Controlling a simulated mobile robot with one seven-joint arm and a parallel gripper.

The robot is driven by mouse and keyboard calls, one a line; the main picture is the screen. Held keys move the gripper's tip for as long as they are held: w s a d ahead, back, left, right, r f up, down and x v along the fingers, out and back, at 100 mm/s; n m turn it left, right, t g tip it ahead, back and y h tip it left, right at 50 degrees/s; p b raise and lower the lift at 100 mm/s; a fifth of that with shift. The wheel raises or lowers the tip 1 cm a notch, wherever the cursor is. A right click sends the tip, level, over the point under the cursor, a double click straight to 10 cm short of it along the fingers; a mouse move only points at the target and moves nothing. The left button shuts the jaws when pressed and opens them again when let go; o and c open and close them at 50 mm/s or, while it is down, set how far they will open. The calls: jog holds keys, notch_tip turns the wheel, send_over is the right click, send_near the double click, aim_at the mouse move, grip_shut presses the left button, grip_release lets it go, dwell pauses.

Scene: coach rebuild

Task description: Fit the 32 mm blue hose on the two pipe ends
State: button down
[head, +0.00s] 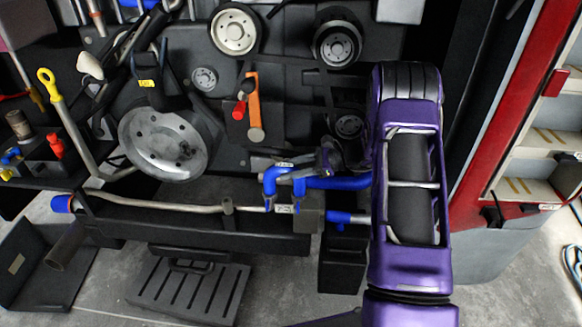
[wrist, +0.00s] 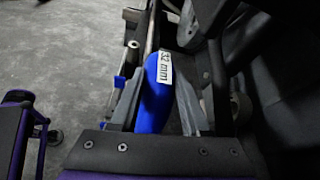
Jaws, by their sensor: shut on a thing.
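In the wrist view my gripper (wrist: 158,72) is shut on a blue hose (wrist: 153,112). The hose lies lengthwise between the two grey fingers, and its white label (wrist: 164,66) reads 32 mm. A metal pipe (wrist: 150,35) shows just beyond the hose's far end; I cannot tell whether they touch. In the head view, bent blue hose pieces (head: 272,183) with white labels stand by the right end of a long metal pipe (head: 170,207). More blue hose (head: 340,183) runs right, behind my purple arm. My fingertips are not clear there, and I cannot tell which blue piece is held.
A dark trough (head: 190,232) runs below the pipe, with a grey block (head: 308,213) at its right end. A large metal disc (head: 165,140) and an orange-handled tool (head: 254,100) are behind. A slotted black panel (head: 190,285) lies on the grey floor. A red-edged shelf (head: 540,130) stands right.

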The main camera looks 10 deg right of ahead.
jog(key=shift+f, duration=0.2)
grip_release()
jog(key=p+v, duration=0.1)
jog(key=v, duration=0.7)
jog(key=shift+p, duration=0.35)
dwell(0.5)
